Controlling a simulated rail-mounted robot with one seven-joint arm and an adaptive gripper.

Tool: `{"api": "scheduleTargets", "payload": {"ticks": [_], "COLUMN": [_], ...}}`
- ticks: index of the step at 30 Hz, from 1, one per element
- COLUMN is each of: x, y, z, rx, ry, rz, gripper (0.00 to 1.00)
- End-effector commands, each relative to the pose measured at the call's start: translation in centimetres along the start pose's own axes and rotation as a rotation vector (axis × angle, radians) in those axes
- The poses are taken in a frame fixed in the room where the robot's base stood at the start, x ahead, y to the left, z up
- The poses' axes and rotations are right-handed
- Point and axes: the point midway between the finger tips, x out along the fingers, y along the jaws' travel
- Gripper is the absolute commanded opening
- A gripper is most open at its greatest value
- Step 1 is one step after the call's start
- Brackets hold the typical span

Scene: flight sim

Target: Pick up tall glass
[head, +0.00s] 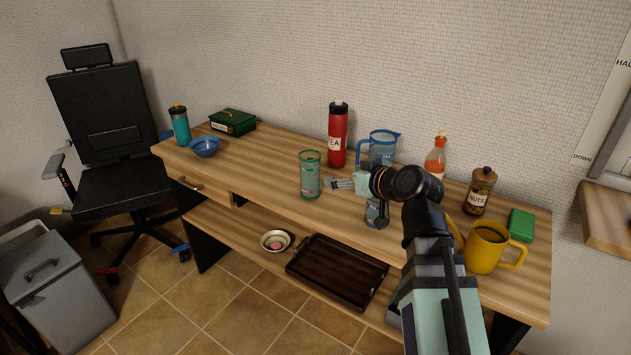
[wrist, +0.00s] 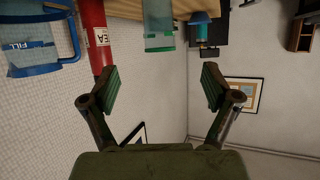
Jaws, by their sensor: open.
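The tall glass (head: 310,178) is a translucent green tumbler with a darker rim. It stands upright near the middle of the wooden desk in the head view. My gripper (head: 341,184) is just to the right of the glass, apart from it. In the wrist view, which is upside down, part of the glass (wrist: 159,28) shows at the top, sideways between the fingers but beyond the tips. My gripper (wrist: 160,86) is open there, with nothing between its fingers. The glass's base is out of the wrist view.
A red tea bottle (head: 338,138) stands behind the glass and a blue pitcher (head: 383,143) behind my gripper. A blue bowl (head: 204,147), teal tumbler (head: 181,126) and green box (head: 233,122) are farther left. A yellow mug (head: 485,249) is at right. The desk left of the glass is clear.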

Motion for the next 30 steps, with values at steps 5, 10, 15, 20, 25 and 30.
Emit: {"api": "scheduleTargets", "payload": {"ticks": [5, 10, 15, 20, 25, 30], "x": [0.2, 0.6, 1.1, 1.5, 1.8, 2.1], "y": [0.2, 0.2, 0.2, 0.3, 0.3, 0.3], "z": [-0.7, -1.1, -1.2, -1.2, -1.2, -1.1], "rx": [-0.039, -0.039, -0.040, -0.041, -0.040, -0.039], "ry": [0.007, 0.007, 0.009, 0.009, 0.010, 0.009], "rz": [0.001, -0.005, -0.010, -0.012, -0.012, -0.011], "gripper": [0.87, 0.87, 0.87, 0.87, 0.87, 0.87]}}
